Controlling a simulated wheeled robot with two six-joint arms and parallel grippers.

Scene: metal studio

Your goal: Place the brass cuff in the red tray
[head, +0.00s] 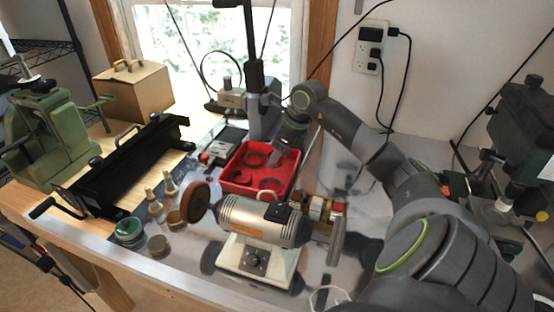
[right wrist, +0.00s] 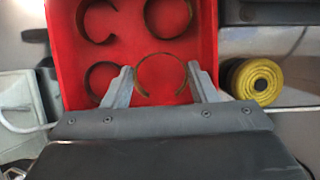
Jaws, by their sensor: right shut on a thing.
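The red tray (head: 238,187) stands on the bench behind the polishing motor, and it fills the upper middle of the right wrist view (right wrist: 68,50). My right gripper (head: 283,163) reaches down over the tray's right part. In the right wrist view its two fingers (right wrist: 162,84) are closed on the sides of a thin brass cuff (right wrist: 160,55), an open ring. The cuff is over the tray's red floor near its near wall; I cannot tell whether it touches the floor. Other dark ring-shaped cuffs (right wrist: 103,64) lie in the tray. My left gripper is not in view.
The polishing motor (head: 262,222) with its brown wheel (head: 195,202) stands in front of the tray. A black sheet bender (head: 125,165) and small bottles (head: 170,184) are to the left. A yellow spool (right wrist: 257,80) lies right of the tray.

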